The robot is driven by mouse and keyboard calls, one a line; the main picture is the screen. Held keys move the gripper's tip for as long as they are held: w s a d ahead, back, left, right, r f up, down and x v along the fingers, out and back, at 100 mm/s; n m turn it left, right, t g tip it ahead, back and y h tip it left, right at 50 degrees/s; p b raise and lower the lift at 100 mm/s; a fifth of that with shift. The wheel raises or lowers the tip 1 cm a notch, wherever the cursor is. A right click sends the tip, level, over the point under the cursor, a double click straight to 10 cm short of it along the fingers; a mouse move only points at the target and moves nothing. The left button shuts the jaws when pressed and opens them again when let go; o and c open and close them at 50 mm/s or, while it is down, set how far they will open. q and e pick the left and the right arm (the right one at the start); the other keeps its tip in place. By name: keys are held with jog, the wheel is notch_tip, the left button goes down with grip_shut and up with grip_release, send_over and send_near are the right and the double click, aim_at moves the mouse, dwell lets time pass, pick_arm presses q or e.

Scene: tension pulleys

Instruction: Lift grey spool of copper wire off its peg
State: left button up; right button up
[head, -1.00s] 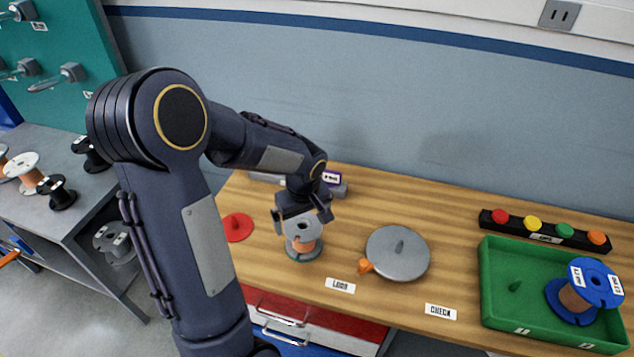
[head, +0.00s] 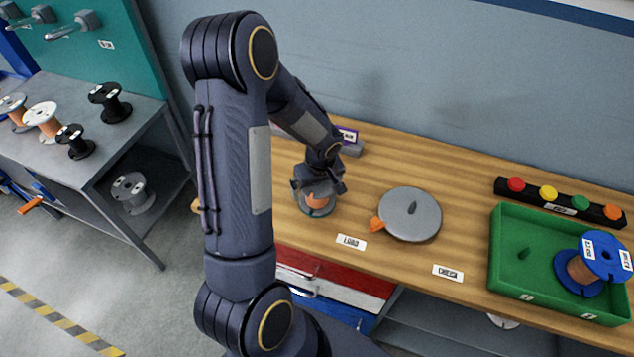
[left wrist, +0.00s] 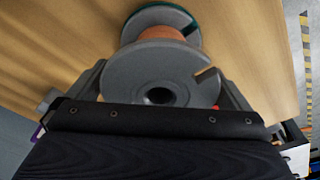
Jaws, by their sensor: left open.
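The grey spool of copper wire (head: 316,201) stands on a base with a green edge on the wooden bench, near the LOAD label. In the left wrist view the spool (left wrist: 160,64) shows its grey upper flange with a dark centre hole, the copper winding, and the lower flange beyond. My left gripper (head: 318,188) is at the top of the spool. In the left wrist view its two fingers (left wrist: 158,88) stand apart, one on each side of the upper flange. I cannot tell whether they touch it. The peg is hidden inside the spool. My right gripper is not in view.
A grey round plate with a knob (head: 411,213) and an orange pointer lies right of the spool. A green tray (head: 510,256) holds a blue spool (head: 601,260). A button bar (head: 560,202) stands behind it. Several spools stand on the grey table (head: 135,135) at left.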

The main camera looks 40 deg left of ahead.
pick_arm(q)
jog(key=shift+c, duration=0.3)
jog(key=c, duration=1.2)
jog(key=shift+r, duration=0.1)
jog(key=shift+r+p, duration=0.8)
jog(key=shift+r, duration=0.9)
jog(key=shift+b, duration=0.35)
jog(key=shift+r, duration=0.15)
jog(key=shift+r+p, duration=0.95)
jog(key=shift+r, duration=0.7)
jog(key=shift+b, duration=0.3)
